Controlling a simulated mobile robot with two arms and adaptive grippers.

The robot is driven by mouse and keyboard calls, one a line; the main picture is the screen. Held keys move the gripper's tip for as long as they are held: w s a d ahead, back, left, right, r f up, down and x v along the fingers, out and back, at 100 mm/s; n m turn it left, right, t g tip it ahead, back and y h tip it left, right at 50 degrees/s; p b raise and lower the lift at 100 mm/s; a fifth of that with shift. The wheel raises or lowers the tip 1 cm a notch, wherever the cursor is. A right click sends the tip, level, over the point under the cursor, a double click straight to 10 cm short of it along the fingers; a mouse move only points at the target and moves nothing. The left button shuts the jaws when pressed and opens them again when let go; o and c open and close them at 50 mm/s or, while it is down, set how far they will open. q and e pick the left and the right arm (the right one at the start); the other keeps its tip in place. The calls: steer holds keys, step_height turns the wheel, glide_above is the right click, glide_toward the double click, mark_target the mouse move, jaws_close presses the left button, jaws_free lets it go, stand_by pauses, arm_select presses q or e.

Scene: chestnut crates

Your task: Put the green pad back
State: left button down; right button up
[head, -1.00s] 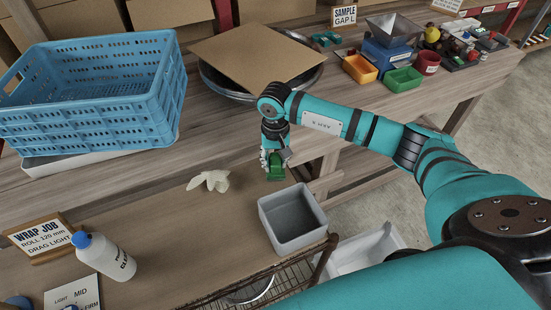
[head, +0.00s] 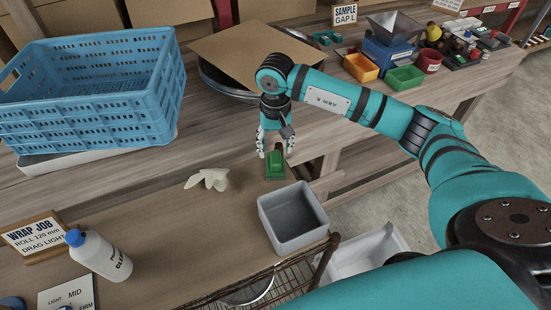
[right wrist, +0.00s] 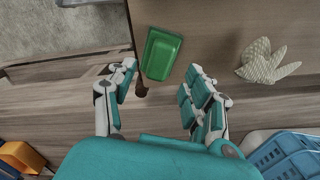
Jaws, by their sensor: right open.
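The green pad (head: 275,166) lies on the brown lower surface near its right edge, behind the grey bin. It also shows whole in the right wrist view (right wrist: 161,54), beyond my open fingers. My right gripper (head: 271,150) is open and empty, just above and behind the pad in the head view. In the right wrist view the two fingers (right wrist: 160,78) are spread wide, with the pad ahead of the gap between them. I see no contact between fingers and pad. My left gripper is not in view.
A grey bin (head: 267,211) stands in front of the pad. A pale glove (head: 209,180) lies to its left. A blue crate (head: 150,119) and cardboard sheet (head: 255,47) are behind. The brown surface between is clear.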

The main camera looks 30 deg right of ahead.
mark_target(275, 157)
step_height(275, 157, up, 7)
steer(key=b, duration=0.1)
steer(key=shift+f+b, duration=0.2)
steer(key=shift+b, duration=0.15)
